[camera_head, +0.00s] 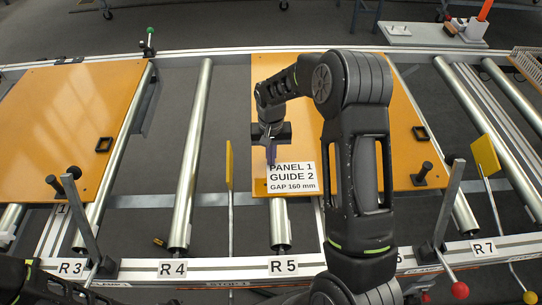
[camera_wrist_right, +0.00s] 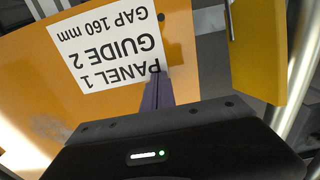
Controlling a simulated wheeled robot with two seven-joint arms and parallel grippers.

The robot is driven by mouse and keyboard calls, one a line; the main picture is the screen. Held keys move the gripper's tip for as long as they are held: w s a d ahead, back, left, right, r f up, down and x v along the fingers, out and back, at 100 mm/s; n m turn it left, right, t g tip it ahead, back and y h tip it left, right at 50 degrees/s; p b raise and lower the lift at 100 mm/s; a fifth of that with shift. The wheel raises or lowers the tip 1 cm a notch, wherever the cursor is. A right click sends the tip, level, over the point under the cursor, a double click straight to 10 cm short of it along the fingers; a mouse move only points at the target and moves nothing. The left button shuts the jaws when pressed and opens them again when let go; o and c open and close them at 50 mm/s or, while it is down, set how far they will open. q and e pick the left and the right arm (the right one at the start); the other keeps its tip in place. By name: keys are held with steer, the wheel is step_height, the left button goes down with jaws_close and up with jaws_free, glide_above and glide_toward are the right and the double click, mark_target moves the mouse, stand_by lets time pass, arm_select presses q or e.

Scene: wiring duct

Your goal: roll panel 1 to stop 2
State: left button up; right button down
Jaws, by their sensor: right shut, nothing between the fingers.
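Panel 1 (camera_head: 385,110) is an orange board lying on rollers right of centre. Its white label (camera_head: 292,177) reads PANEL 1, GUIDE 2, GAP 160 mm; the label (camera_wrist_right: 108,45) shows upside down in the right wrist view. My right gripper (camera_head: 271,155) is shut and empty, its purple fingers (camera_wrist_right: 158,92) at the label's edge near the panel's left side. I cannot tell if they touch the panel. Yellow plates on rods stand left (camera_head: 229,165) and right (camera_head: 485,155) of the panel. Dark parts of my left arm show at lower left; its gripper is not visible.
Another orange panel (camera_head: 70,110) lies at the left. The front rail (camera_head: 225,268) carries R-numbered labels. Upright grey posts (camera_head: 85,220) (camera_head: 441,205) rise near it. My right arm hides part of panel 1.

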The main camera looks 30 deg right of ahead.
steer(key=shift+s+d+b, duration=0.15)
steer(key=shift+s+d, duration=1.15)
steer(key=shift+d, duration=1)
steer(key=shift+s+d+b, duration=0.2)
steer(key=shift+s+d, duration=1.05)
steer(key=shift+d, duration=1.1)
steer(key=shift+s+d+b, duration=0.15)
steer(key=shift+s+d, duration=1.15)
steer(key=shift+d, duration=1)
step_height(320, 180, up, 7)
steer(key=p, duration=0.4)
steer(key=shift+p, duration=0.3)
steer(key=shift+f, duration=0.1)
